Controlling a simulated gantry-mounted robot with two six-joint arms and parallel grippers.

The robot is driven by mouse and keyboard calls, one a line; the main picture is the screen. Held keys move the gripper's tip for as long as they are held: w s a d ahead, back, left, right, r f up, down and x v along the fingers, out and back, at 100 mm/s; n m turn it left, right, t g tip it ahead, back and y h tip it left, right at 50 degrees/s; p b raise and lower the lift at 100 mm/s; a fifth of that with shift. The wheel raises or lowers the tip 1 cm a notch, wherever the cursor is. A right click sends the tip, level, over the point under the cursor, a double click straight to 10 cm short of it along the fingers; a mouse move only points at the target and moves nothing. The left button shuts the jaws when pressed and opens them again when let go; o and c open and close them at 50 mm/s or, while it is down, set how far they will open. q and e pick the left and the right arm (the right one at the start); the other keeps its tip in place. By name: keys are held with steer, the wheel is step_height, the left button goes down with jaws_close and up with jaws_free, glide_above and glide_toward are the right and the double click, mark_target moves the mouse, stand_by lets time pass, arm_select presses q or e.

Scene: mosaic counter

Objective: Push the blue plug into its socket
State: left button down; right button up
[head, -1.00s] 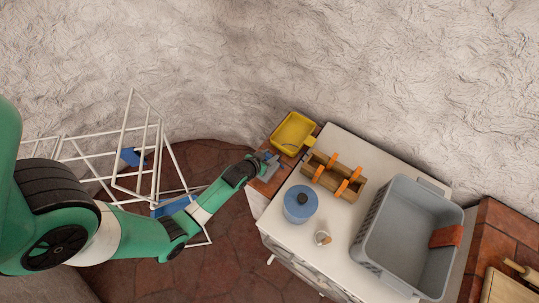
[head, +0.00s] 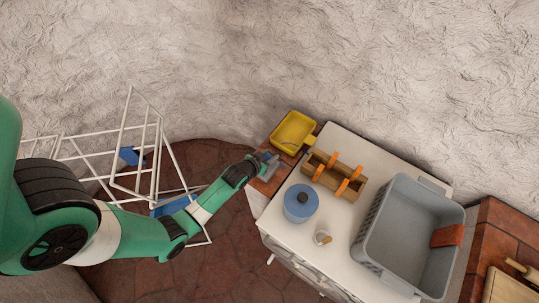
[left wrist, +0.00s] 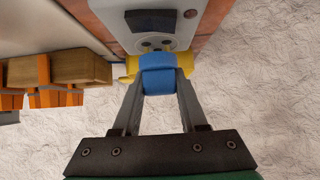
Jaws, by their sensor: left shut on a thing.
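My left gripper (head: 266,158) is at the counter's left end, just below the yellow tray in the head view. In the left wrist view the left gripper (left wrist: 158,85) is shut on the blue plug (left wrist: 158,72), which sits between its fingertips. The socket (left wrist: 155,42) is a pale round face with dark holes on a light grey plate, directly beyond the plug. Its holes still show above the plug's edge. The plug hides the socket's near part, so I cannot tell whether they touch. My right gripper is not in view.
A yellow tray (head: 293,132) stands close by. A white wire rack (head: 158,130) stands left.

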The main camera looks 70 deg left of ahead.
arm_select(q)
steer(key=shift+f+b, duration=0.55)
steer(key=shift+f, duration=0.1)
steer(key=shift+c, duration=1.8)
jaws_free()
steer(key=p+v, duration=0.3)
steer(key=v, duration=0.8)
steer(key=shift+s+r, duration=0.2)
steer(key=shift+s, duration=0.05)
steer(key=shift+d, duration=0.1)
